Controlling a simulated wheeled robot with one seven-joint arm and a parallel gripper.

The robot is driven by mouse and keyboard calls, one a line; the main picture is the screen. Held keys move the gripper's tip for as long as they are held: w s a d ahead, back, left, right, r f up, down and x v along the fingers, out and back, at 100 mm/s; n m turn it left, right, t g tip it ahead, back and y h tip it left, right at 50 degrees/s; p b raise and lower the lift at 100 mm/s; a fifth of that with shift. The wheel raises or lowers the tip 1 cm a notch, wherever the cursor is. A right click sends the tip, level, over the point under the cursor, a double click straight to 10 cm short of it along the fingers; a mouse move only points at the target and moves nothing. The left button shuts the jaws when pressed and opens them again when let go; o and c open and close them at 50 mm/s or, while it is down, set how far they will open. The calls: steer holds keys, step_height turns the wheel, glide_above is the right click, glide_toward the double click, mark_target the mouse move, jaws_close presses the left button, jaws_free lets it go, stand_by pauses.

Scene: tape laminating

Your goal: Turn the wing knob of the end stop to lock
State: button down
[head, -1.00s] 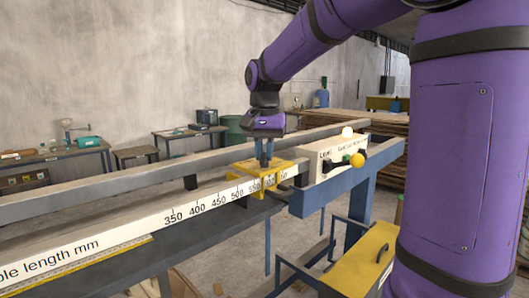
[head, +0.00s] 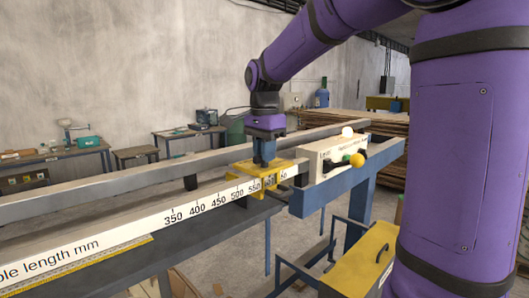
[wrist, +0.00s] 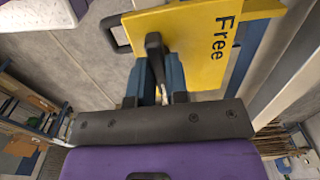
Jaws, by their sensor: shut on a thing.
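The yellow end stop (head: 241,167) sits on the white ruled rail near its right end, around the 550 mark. In the wrist view its yellow plate (wrist: 195,45) shows the word "Free". The black wing knob (wrist: 155,47) stands up from the plate, between the blue fingers of my gripper (wrist: 157,80). My gripper (head: 264,162) points down over the end stop and is shut on the wing knob. The fingers hide part of the knob, and in the head view it is hidden.
A grey beam (head: 110,180) runs behind the ruled rail (head: 130,224). A yellow box (head: 365,262) stands below, at the right.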

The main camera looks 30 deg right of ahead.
steer(key=shift+r, duration=0.1)
stand_by(0.3)
steer(key=c, duration=1.1)
jaws_free()
step_height(320, 180, up, 11)
steer(key=shift+f, duration=0.15)
